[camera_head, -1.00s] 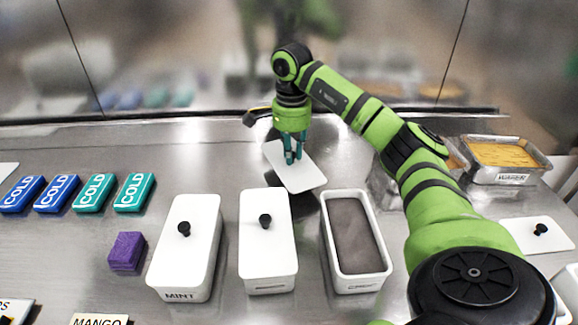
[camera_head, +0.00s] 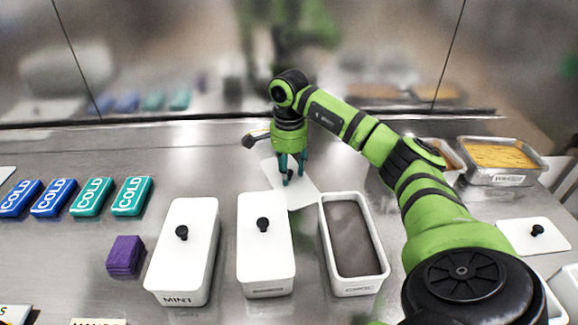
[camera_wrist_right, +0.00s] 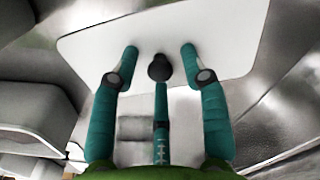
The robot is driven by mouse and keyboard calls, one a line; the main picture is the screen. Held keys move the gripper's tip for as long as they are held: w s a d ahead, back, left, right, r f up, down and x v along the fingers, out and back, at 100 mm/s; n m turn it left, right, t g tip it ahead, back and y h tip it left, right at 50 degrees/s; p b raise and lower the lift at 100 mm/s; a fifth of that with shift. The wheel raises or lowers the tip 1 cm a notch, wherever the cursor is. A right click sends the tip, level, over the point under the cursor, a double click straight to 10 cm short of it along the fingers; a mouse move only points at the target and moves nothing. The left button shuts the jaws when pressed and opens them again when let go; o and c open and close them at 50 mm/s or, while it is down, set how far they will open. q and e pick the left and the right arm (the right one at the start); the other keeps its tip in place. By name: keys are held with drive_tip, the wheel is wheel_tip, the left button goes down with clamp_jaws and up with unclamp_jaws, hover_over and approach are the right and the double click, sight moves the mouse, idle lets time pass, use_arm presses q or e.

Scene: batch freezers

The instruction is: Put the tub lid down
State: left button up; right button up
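The white tub lid (camera_head: 299,192) with a dark round knob lies flat on the steel counter, as far as I can tell, behind the tubs. My right gripper (camera_head: 292,180) is above it, pointing down. In the right wrist view, the gripper's teal fingers (camera_wrist_right: 160,62) are spread around the lid's knob (camera_wrist_right: 159,68), with gaps at the two side fingers. Whether the third finger touches the knob is unclear. The lid plate (camera_wrist_right: 220,35) fills the upper part there. An uncovered tub (camera_head: 359,285) with brown-grey contents stands in front of the lid. My left gripper is out of view.
Two lidded tubs, one marked MINT (camera_head: 180,299) and another (camera_head: 266,283), stand left of the uncovered tub. Blue and teal cold packs (camera_head: 92,196) and a purple block (camera_head: 126,256) lie left. Metal trays (camera_head: 497,180) and another lid (camera_head: 534,248) are right.

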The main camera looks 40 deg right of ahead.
drive_tip(key=shift+r, duration=0.1)
wheel_tip(320, 180, up, 7)
drive_tip(key=shift+w+r+b, duration=0.1)
drive_tip(key=shift+r+b, duration=0.05)
drive_tip(key=shift+b, duration=0.15)
wheel_tip(320, 180, up, 5)
drive_tip(key=shift+f+p, duration=0.1)
drive_tip(key=shift+p, duration=0.75)
